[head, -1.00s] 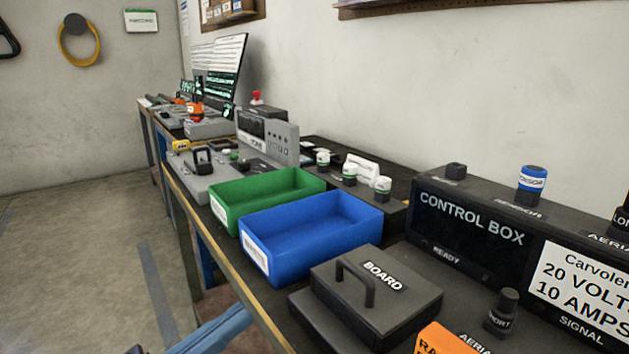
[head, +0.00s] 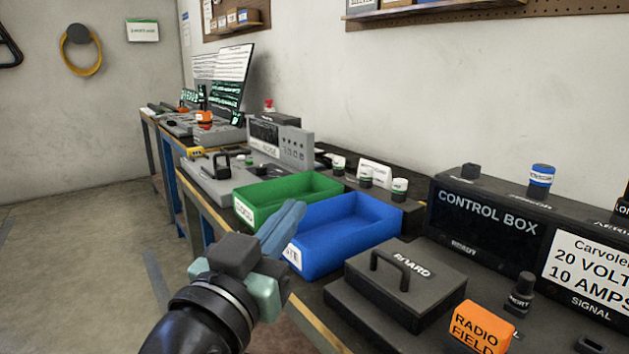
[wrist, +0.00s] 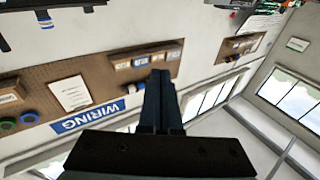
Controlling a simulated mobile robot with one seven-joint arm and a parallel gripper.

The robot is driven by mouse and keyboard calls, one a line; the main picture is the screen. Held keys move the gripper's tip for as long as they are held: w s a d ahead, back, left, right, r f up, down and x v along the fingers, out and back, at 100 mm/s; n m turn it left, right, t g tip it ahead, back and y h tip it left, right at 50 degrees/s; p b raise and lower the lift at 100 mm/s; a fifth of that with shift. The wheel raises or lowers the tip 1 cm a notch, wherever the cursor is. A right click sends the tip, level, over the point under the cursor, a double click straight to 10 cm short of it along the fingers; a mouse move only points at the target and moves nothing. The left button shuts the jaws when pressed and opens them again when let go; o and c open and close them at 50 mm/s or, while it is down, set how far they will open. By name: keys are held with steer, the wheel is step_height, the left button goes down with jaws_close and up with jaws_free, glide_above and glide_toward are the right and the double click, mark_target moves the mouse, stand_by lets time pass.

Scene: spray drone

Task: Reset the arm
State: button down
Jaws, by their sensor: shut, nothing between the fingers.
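My gripper (head: 286,222) is raised in front of the workbench at the lower middle of the head view. Its blue fingers are together and empty, pointing up and to the right. In the picture they overlap the front of the blue bin (head: 365,246). In the wrist view, my gripper (wrist: 157,77) is shut with nothing between its fingers. That view looks across a tilted wall with pegboards and windows.
A green bin (head: 262,208) stands beside the blue bin. The board case (head: 392,300), the orange radio field block (head: 482,328) and the control box (head: 485,225) are at the right. Open floor (head: 75,270) lies left of the bench (head: 318,328).

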steer(key=s+d+r+n+t+y, duration=0.2)
steer(key=s+r+t+y, duration=0.15)
steer(key=s+r, duration=0.5)
steer(key=s+d+r+n+t+y, duration=0.1)
steer(key=s+r+n+t+y, duration=0.3)
steer(key=r, duration=0.7)
step_height(320, 180, up, 29)
steer(key=s+m+t+p, duration=0.1)
steer(key=p, duration=2.8)
steer(key=shift+m, duration=0.3)
steer(key=shift+s+f+t+h, duration=0.1)
steer(key=shift+t+h, duration=0.15)
